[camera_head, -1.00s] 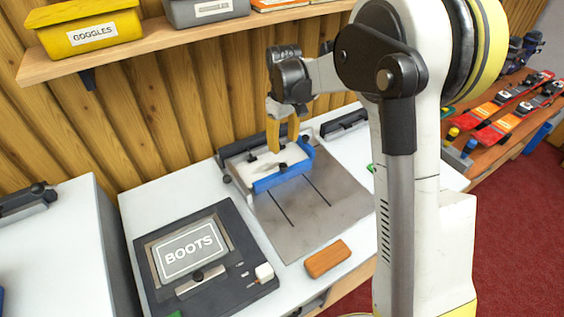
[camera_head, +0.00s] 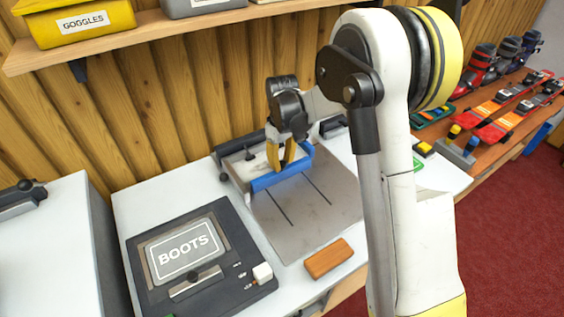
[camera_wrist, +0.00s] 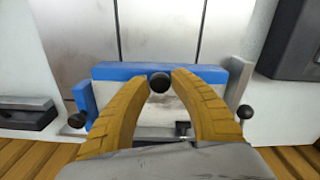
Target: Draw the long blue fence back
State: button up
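The long blue fence (camera_head: 264,183) lies across the near side of a white-topped block on the grey metal plate (camera_head: 322,207), in the middle of the bench. In the wrist view the blue fence (camera_wrist: 118,71) runs across the picture, with a round black knob (camera_wrist: 159,82) in front of its middle. My gripper (camera_head: 279,168) is low over the block, its yellow fingers pointing down. In the wrist view my gripper (camera_wrist: 160,76) has its fingertips apart, one on either side of the knob. I cannot tell whether they touch it. The fingers hide part of the block.
A dark device labelled BOOTS (camera_head: 192,254) stands left of the plate. An orange-brown block (camera_head: 329,258) lies at the plate's front edge. Skis (camera_head: 505,119) lie on a wooden bench at right.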

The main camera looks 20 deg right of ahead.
grip_shut()
jog(key=s+d, duration=0.1)
jog(key=s, duration=0.3)
jog(key=s+d, duration=0.1)
jog(key=s, duration=0.4)
jog(key=s+d, duration=0.2)
jog(key=s, duration=0.3)
jog(key=shift+s, duration=0.2)
jog(key=o, duration=0.6)
grip_release()
jog(key=shift+s, duration=0.15)
jog(key=shift+o, duration=0.2)
notch_tip(320, 180, up, 12)
